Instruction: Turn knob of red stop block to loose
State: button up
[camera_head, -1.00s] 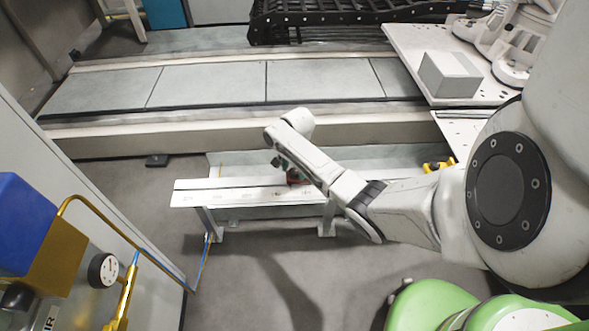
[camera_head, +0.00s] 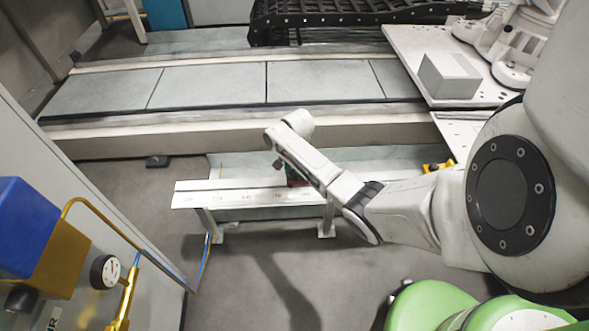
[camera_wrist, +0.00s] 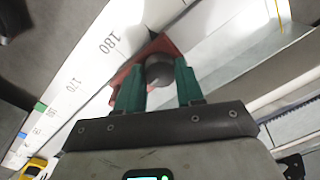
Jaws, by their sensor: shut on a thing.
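The red stop block (camera_wrist: 127,78) sits on the white rail with a printed scale (camera_wrist: 95,60) in the wrist view, close to the 180 mark. Its dark round knob (camera_wrist: 158,70) lies between the green fingers of my gripper (camera_wrist: 160,84). The fingers are shut on the knob, one on each side. The knob is hidden there. How tight the knob is cannot be seen.
A yellow piece (camera_head: 436,166) sits at the rail's right end. A grey box (camera_head: 450,75) stands on a white table (camera_head: 400,45) at the upper right. A cabinet with a gauge (camera_head: 105,271) is at the left. Floor is free in front of the rail.

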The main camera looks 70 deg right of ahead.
jog(key=shift+r+n+p, duration=0.15)
jog(key=shift+n+p, duration=0.75)
jog(key=shift+n, duration=0.2)
jog(key=n+p, duration=0.1)
jog(key=n, duration=0.1)
jog(key=shift+n, duration=0.3)
jog(key=n+p, duration=0.1)
jog(key=n, duration=0.5)
jog(key=shift+w, duration=0.1)
jog(key=n, duration=0.6)
jog(key=shift+n+y, duration=0.3)
jog(key=n, duration=0.5)
jog(key=shift+n+g+p, duration=0.3)
jog(key=shift+g, duration=0.1)
jog(key=o, duration=1)
jog(key=shift+o, duration=0.2)
